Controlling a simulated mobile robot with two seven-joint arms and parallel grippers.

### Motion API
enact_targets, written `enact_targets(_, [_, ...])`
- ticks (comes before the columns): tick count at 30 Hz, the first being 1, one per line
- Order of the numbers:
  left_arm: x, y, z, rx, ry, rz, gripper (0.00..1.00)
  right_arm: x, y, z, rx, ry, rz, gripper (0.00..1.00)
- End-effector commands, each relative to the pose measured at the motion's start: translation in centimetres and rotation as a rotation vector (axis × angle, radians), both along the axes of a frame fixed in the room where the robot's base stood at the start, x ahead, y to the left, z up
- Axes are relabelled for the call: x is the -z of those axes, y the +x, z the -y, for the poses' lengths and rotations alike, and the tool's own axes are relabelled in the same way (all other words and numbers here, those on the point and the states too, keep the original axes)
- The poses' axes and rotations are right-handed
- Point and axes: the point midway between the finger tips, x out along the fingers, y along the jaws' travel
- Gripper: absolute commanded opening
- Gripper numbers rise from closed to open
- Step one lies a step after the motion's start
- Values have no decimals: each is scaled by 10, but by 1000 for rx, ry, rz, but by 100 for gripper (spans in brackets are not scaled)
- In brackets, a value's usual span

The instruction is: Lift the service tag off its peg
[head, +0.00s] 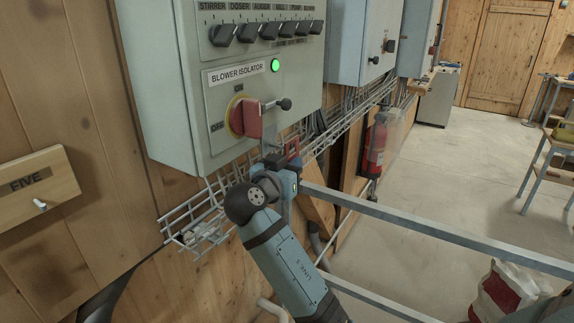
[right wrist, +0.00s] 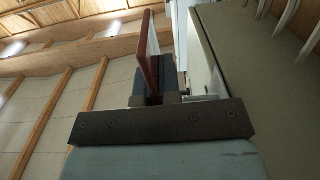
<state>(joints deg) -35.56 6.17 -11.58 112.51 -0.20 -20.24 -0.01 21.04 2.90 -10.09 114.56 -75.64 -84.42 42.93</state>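A small red-edged piece (head: 292,149), which looks like the service tag, shows at the tips of my right gripper (head: 284,165), below the blower isolator. The peg is hidden or too small to make out there. In the right wrist view a flat red-brown slab (right wrist: 149,55) with a pale side stands between the dark fingers of my right gripper (right wrist: 160,85). The fingers are fairly close together, but I cannot tell whether they press on it. My left gripper is not in view.
The control cabinet (head: 160,90) carries a red isolator handle (head: 250,118) with a black-knobbed stem (head: 284,104). A wire cable tray (head: 195,215) runs below. A wooden board marked FIVE (head: 50,184) has an empty white peg (head: 40,204). A metal rail (head: 430,228) crosses at right.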

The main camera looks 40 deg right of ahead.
Motion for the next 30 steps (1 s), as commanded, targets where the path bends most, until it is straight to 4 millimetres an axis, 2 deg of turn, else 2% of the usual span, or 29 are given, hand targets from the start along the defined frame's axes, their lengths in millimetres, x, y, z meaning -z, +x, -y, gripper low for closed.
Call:
enact_targets(16, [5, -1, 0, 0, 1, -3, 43, 1, -19, 8, 0, 1, 0, 0])
enact_targets(30, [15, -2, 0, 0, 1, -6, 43, 0, -52, 21, 0, 0, 1, 0])
